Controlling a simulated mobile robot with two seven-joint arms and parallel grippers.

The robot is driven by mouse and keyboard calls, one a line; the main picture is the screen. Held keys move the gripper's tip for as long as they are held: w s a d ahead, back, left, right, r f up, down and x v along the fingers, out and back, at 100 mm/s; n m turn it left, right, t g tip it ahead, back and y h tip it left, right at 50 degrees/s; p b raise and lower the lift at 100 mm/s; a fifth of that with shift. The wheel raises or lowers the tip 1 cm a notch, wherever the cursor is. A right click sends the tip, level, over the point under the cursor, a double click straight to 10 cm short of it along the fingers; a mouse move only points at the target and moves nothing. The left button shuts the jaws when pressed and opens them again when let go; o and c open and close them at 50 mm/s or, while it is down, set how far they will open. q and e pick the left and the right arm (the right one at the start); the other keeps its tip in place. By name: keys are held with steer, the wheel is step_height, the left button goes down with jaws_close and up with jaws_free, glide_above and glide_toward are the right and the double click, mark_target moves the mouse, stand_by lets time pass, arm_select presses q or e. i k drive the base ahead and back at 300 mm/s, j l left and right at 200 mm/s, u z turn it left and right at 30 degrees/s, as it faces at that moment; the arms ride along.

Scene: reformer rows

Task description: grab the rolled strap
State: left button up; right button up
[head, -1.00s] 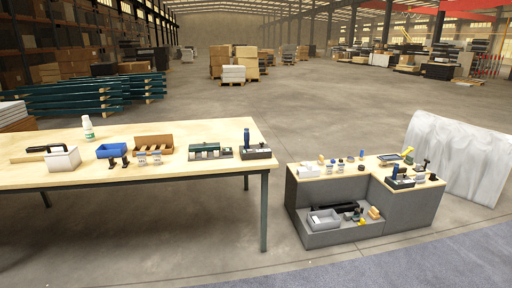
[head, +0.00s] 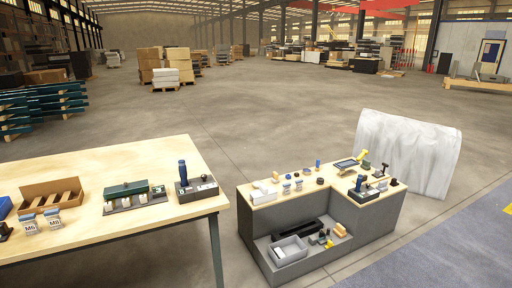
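Neither of my grippers is in view. I cannot pick out the rolled strap for certain at this size. Small roll-like pieces stand on the wooden top of the grey L-shaped bench (head: 315,222), among them a dark round piece (head: 320,181) and a blue one (head: 288,176). The long wooden table (head: 150,226) on the left holds a blue-handled tool in a dark base (head: 196,188), a green-topped block rack (head: 133,195), a brown cardboard tray (head: 27,193) and two jars labelled M6 and M8 (head: 54,219).
The bench's lower shelf holds a grey bin (head: 289,250), a long black piece (head: 298,231) and small parts. A white draped block (head: 407,152) stands behind the bench. Bare floor (head: 230,170) lies between table and bench. Stacked boxes (head: 165,64) stand farther back.

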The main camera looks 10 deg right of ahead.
mark_target(320, 180)
steer(key=i+l+z, duration=0.1)
steer(key=i+z, duration=0.35)
steer(key=i, duration=0.4)
steer(key=i+j+z, duration=0.25)
steer(key=i+z, duration=0.2)
steer(key=i, duration=0.4)
